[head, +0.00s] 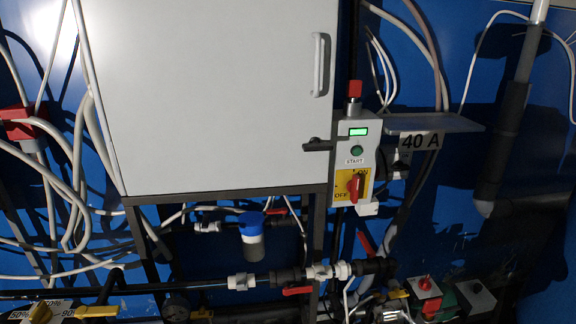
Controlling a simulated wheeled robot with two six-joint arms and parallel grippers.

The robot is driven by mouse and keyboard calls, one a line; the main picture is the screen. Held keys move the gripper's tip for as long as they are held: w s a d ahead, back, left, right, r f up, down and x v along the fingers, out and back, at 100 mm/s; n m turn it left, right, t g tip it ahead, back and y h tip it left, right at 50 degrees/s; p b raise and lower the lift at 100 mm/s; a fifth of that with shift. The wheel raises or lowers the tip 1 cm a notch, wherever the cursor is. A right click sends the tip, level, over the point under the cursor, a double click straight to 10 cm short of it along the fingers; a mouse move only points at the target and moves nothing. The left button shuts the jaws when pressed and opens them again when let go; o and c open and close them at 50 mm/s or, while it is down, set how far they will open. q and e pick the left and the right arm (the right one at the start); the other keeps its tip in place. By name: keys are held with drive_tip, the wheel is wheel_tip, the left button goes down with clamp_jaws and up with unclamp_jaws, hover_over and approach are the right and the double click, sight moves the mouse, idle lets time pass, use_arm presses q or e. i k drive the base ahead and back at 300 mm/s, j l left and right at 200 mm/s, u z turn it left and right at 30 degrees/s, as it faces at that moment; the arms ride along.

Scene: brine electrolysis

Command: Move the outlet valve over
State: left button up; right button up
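Several valves show in the head view, and I cannot tell from the picture which one is the outlet valve. A red-handled valve (297,291) sits on the horizontal pipe below the cabinet, its lever lying roughly along the pipe. Another red lever (366,243) stands tilted to the right of the frame leg. A yellow lever (97,311) lies level at the bottom left, beside a dial plate marked 50% and 90% (42,312). Another yellow lever (398,294) is at the bottom right. Neither of my grippers is in view.
A grey cabinet (215,95) on a dark frame fills the upper middle. The control box (356,150) beside it has a lit green display, a START button and a red rotary switch (354,187). A shelf labelled 40 A (430,122) juts out right. Loose hoses hang left.

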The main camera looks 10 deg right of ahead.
sight(371, 253)
drive_tip(key=l+z, duration=0.2)
drive_tip(key=z, duration=0.6)
